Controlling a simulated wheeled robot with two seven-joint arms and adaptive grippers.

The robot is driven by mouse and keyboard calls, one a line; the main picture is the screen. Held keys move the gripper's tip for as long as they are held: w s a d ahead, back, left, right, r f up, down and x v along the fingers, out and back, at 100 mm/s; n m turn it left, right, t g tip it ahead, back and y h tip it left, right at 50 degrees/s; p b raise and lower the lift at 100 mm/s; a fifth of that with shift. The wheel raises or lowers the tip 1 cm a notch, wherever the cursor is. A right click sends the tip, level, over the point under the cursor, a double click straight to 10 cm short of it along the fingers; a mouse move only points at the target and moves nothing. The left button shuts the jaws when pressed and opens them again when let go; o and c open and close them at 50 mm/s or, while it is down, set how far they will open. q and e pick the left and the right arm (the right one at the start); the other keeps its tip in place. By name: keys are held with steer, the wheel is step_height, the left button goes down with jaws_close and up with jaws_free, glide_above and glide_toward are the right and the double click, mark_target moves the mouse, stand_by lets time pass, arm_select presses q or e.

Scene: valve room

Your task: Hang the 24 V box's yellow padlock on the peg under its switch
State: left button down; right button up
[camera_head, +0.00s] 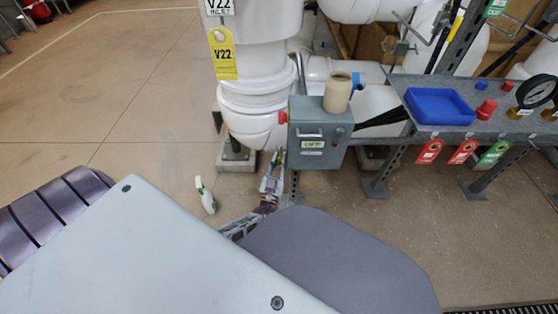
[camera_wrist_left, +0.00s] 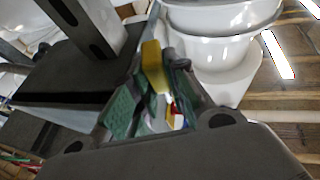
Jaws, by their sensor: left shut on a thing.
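My left gripper (camera_head: 272,172) is low at the left side of a grey box (camera_head: 334,158) on the front of the rack. In the left wrist view my left gripper (camera_wrist_left: 152,88) is shut on a yellow padlock (camera_wrist_left: 152,62), which stands up between the green-grey finger pads. I cannot make out a 24 V marking, a switch or a peg. My right gripper is not in view.
A beige cup (camera_head: 338,92) stands on the box. A blue tray (camera_head: 438,107), red caps and a black gauge (camera_head: 537,91) are on the shelf at right. Large white pipes (camera_head: 258,90) stand behind.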

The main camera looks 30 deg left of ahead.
arm_select(q)
steer(key=shift+f, duration=0.2)
stand_by(0.6)
steer(key=c, duration=1.3)
jaws_free()
steer(key=shift+v, duration=4.05)
steer(key=shift+s+a, duration=0.1)
